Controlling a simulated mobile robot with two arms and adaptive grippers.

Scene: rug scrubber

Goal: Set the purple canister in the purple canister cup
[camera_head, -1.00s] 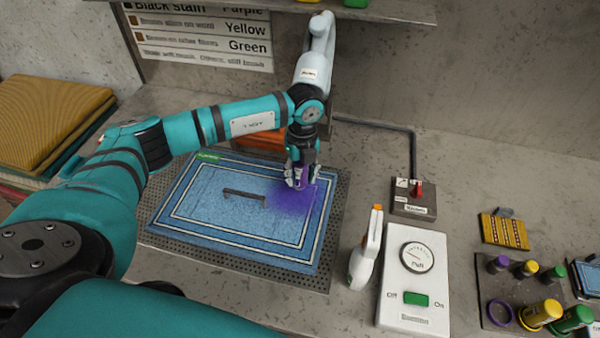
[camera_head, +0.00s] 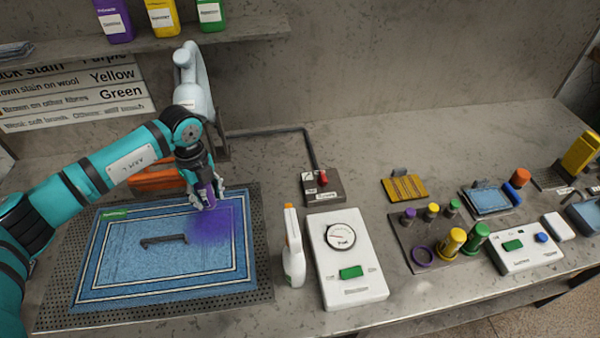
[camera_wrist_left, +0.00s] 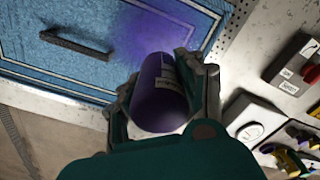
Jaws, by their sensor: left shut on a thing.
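My left gripper (camera_head: 206,198) is shut on the purple canister (camera_head: 207,190), low over the right part of the blue rug. In the left wrist view the canister (camera_wrist_left: 160,92) sits between the fingers, with a pale label on its side. The purple canister cup looks to be the empty purple ring (camera_head: 421,256) on the dark tray (camera_head: 411,240) at the right, beside a yellow canister (camera_head: 450,242) and a green canister (camera_head: 475,237). The cup is well to the right of my gripper. My right gripper does not show.
A spray bottle (camera_head: 293,255) and a white gauge box (camera_head: 347,270) stand between rug and tray. A box with a red lever (camera_head: 323,187) is behind. Bare counter lies in front of the wall.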

